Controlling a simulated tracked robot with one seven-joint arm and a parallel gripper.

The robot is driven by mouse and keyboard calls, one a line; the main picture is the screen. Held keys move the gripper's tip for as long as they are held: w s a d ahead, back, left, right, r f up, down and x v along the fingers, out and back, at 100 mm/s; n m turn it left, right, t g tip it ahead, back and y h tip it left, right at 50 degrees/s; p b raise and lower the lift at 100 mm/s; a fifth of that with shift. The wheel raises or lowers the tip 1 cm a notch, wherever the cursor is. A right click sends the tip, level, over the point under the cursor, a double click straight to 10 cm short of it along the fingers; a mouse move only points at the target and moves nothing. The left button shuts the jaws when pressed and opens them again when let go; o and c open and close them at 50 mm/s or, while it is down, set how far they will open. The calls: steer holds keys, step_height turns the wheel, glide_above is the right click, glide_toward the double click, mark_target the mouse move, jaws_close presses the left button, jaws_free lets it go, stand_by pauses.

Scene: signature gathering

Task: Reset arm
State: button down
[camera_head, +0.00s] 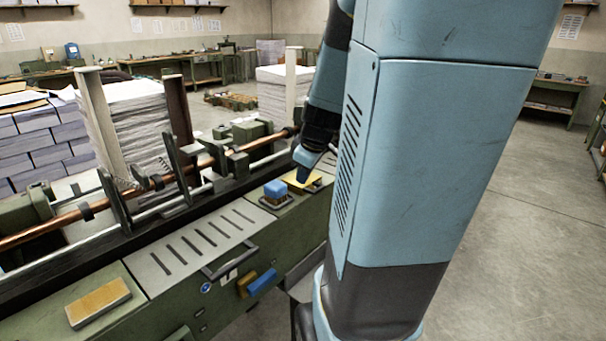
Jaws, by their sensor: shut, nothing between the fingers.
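My gripper (304,176) points down at the far end of the machine's green bench top, near the middle of the view. Its fingers are shut with nothing seen between them. It is just above or beside a yellow block (313,180); I cannot tell whether they touch. My blue arm fills much of the right half and hides part of the bench end.
The long green machine (290,205) carries a slotted grey plate (200,245), a copper rod (70,220) and upright plates behind. A tan block (98,302) lies at the near left. Paper stacks (134,125) stand behind. The floor at right (520,210) is mostly open.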

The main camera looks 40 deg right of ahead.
steer(key=shift+s+a+r, duration=0.15)
steer(key=shift+s+a, duration=0.05)
steer(key=shift+a, duration=0.1)
steer(key=s+a+r+m, duration=0.3)
steer(key=s+a+r, duration=0.2)
steer(key=a, duration=0.3)
steer(key=s+a+r+m, duration=0.2)
steer(key=s+a+r, duration=0.3)
steer(key=a, duration=0.4)
steer(key=shift+s+m+t+y, duration=0.3)
steer(key=shift+s+m, duration=0.1)
steer(key=shift+s, duration=0.35)
steer(key=shift+a, duration=0.1)
